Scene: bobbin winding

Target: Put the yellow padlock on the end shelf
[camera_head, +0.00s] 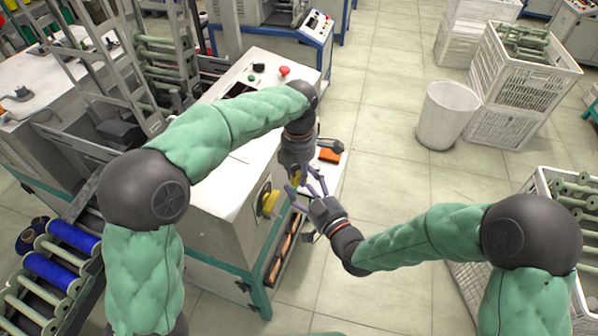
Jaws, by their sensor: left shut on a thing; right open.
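My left gripper (298,180) points down beside the end of the white machine and is shut on a small yellow thing, which looks like the yellow padlock (296,177). The fingers hide much of it. My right gripper (314,192) is open, with its fingers very close to the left gripper's; I cannot tell whether they touch. A small pale shelf (325,171) at the machine's end, behind the grippers, may be the end shelf. An orange thing (330,156) and a dark tool-like thing lie on it.
The white machine (222,205) has a yellow rotary handle (268,203) on its end panel and a red button (285,71) on top. A white bin (446,114) and crates (525,70) stand at the right. The tiled floor between is clear. Blue bobbins (74,236) lie at the lower left.

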